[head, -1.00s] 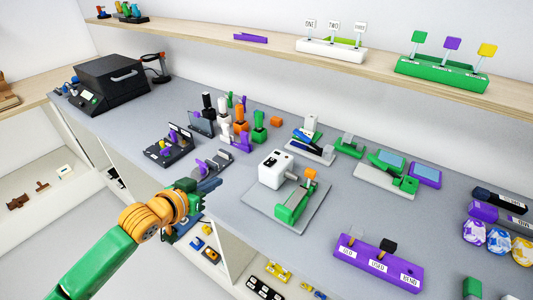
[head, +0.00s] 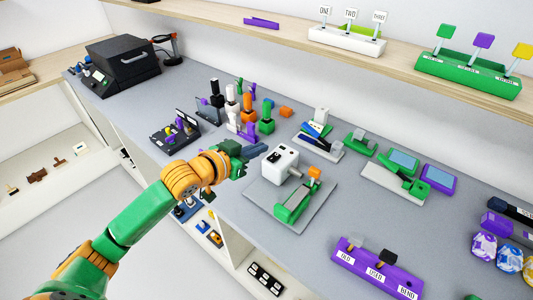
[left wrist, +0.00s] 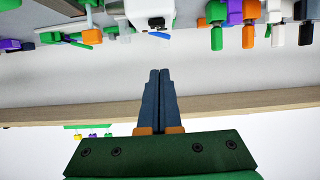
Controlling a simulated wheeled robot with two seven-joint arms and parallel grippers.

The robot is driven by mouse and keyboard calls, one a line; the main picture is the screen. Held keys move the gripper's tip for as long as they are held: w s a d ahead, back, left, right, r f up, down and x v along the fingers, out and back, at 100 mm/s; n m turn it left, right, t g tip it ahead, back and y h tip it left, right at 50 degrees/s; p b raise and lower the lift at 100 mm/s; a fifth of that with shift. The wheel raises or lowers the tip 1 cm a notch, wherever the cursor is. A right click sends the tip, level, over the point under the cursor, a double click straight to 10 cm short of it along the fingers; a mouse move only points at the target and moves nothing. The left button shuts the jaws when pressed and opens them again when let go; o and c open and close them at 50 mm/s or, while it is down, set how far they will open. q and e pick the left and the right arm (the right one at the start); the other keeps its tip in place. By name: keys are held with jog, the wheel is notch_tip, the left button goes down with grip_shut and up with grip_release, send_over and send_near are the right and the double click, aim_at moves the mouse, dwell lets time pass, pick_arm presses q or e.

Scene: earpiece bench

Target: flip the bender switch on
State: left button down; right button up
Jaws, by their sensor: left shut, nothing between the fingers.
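The bender is a grey plate (head: 312,218) carrying a white box (head: 285,162) and a green arm (head: 294,202) with an orange block (head: 314,172). A small black switch (head: 265,159) sits on the box's left face; I cannot tell its position. The white box shows at the top of the left wrist view (left wrist: 150,8), ahead of the fingertips. My left gripper (head: 262,147) is shut and empty, close to the box's upper left and apparently apart from it. Its dark blue fingers lie together in the left wrist view (left wrist: 160,74). My right gripper is not in view.
Several coloured upright pieces (head: 240,110) stand behind my left gripper. A dark tray (head: 175,135) lies left of them. A purple labelled holder (head: 375,268) is near the front edge. A wooden shelf (head: 285,35) runs along the back wall. Bare bench lies right of the bender.

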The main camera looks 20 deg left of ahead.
aim_at(274, 157)
pick_arm(q)
jog(key=w+d+f+p, duration=0.1)
jog(key=w+f, duration=0.2)
jog(key=f, duration=0.2)
jog(key=shift+f, duration=0.25)
